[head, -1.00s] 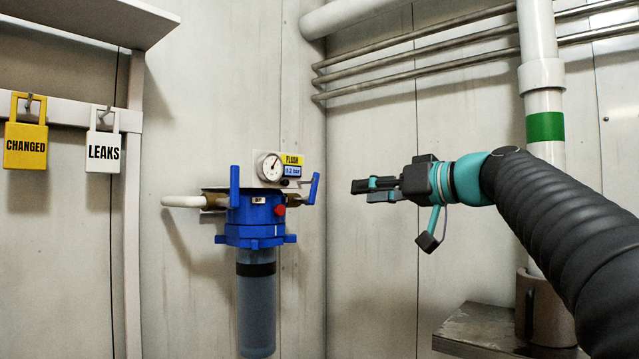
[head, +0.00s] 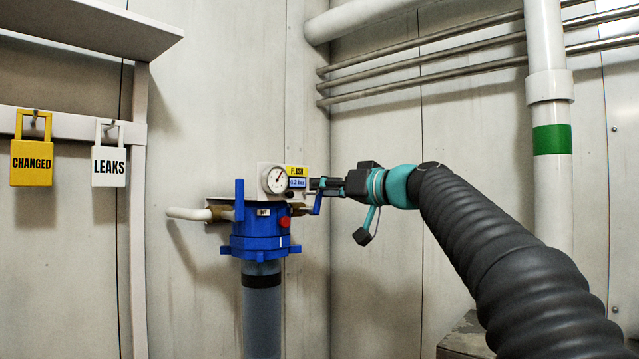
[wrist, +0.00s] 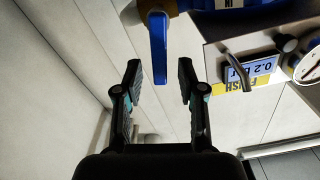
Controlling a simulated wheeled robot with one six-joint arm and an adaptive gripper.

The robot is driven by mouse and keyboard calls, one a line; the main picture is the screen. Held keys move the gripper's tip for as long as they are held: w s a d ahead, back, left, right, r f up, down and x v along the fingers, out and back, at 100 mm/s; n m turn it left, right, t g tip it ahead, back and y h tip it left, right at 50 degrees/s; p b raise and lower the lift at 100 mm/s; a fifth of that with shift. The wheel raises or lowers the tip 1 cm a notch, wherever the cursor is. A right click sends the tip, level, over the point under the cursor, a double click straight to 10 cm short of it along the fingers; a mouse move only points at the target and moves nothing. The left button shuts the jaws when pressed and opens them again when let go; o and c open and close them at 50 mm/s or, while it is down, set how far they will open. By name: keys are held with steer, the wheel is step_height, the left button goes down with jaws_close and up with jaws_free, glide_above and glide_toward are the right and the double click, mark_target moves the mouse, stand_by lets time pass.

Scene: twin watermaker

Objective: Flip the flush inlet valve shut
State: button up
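A blue filter head (head: 260,235) is on the wall with two blue valve levers. The left lever (head: 239,200) stands upright. The right lever (head: 317,206), on the side of the FLUSH sign (head: 296,171), is partly hidden behind my gripper (head: 318,184). In the wrist view this blue lever (wrist: 158,50) points down the picture, its end between the fingertips of my gripper (wrist: 158,75). The fingers are open, with a gap on both sides of the lever. No touch shows.
A round pressure gauge (head: 276,180) and a small display reading about 0.2 bar (head: 296,183) sit close to the fingertips. A white hose (head: 188,213) leaves to the left. Yellow CHANGED (head: 31,160) and white LEAKS (head: 109,165) tags hang at far left.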

steer(key=shift+x, duration=0.8)
steer(key=shift+c, duration=0.2)
jaws_close()
steer(key=b, duration=0.1)
steer(key=n+b, duration=0.1)
steer(key=shift+s+a+f+n+b, duration=0.2)
steer(key=shift+s+f+n+b, duration=0.1)
steer(key=shift+b, duration=0.1)
steer(key=shift+s+a+r+n+b, duration=0.25)
steer(key=shift+r+n+b, duration=0.1)
steer(key=shift+n+b, duration=0.35)
steer(key=shift+o, duration=0.2)
jaws_free()
steer(key=shift+d, duration=0.1)
